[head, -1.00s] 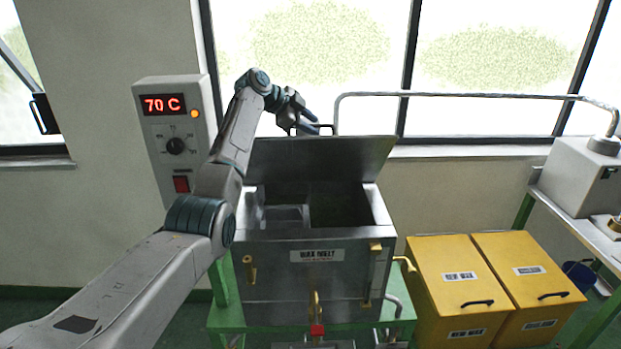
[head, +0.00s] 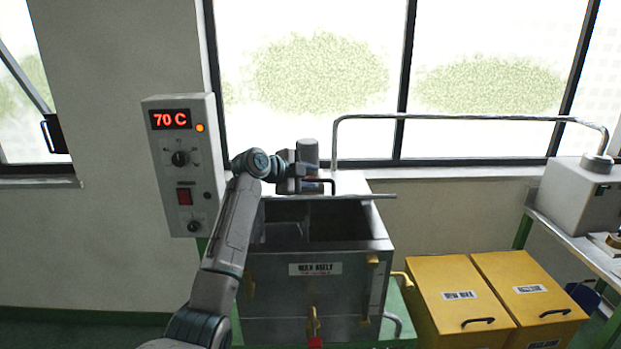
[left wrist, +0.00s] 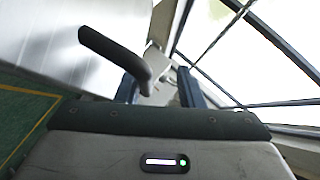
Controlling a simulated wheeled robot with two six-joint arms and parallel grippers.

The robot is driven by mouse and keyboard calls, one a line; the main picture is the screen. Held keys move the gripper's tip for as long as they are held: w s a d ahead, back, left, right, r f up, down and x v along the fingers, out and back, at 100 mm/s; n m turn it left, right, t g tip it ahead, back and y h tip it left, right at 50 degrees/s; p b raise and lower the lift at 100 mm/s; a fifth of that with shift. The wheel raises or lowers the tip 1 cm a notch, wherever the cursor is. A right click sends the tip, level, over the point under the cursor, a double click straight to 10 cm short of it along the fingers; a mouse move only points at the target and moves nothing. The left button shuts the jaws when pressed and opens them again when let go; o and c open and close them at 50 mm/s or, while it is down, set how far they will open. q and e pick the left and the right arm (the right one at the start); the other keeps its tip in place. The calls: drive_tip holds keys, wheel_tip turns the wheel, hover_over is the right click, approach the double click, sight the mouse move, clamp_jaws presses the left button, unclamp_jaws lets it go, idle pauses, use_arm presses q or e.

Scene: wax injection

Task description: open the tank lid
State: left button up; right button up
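The wax melt tank (head: 315,295) is a grey metal box with its top opening (head: 345,222) uncovered at the front. Its lid (head: 350,196) is raised and nearly edge-on in the head view, with a bright face behind the edge; its exact tilt is hard to tell. The dark lid handle (head: 331,185) also shows in the left wrist view (left wrist: 112,52), where it curves down beside the left finger. My left gripper (head: 308,185) is at the handle. In the wrist view its two fingers (left wrist: 160,88) are apart. My right gripper is not visible.
A control box (head: 180,165) reading 70 C is on the wall left of the tank. A curved pipe (head: 460,117) runs behind to a machine (head: 580,185) on the right. Two yellow bins (head: 450,285) stand right of the tank. Windows are behind.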

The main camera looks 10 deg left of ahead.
use_arm(q)
drive_tip(key=shift+r, duration=0.1)
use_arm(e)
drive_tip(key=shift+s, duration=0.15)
use_arm(q)
drive_tip(key=shift+s, duration=0.1)
drive_tip(key=shift+p+v, duration=0.4)
drive_tip(key=shift+v, duration=0.85)
drive_tip(key=shift+p+v, duration=0.35)
drive_tip(key=shift+v, duration=1.55)
drive_tip(key=shift+p+v, duration=0.3)
drive_tip(key=shift+v, duration=1.05)
drive_tip(key=shift+p+v, duration=0.3)
drive_tip(key=shift+v, duration=1.4)
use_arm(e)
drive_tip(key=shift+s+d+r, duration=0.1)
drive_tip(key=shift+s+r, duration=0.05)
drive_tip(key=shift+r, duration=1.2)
use_arm(q)
drive_tip(key=shift+a+r, duration=0.1)
drive_tip(key=shift+r, duration=0.05)
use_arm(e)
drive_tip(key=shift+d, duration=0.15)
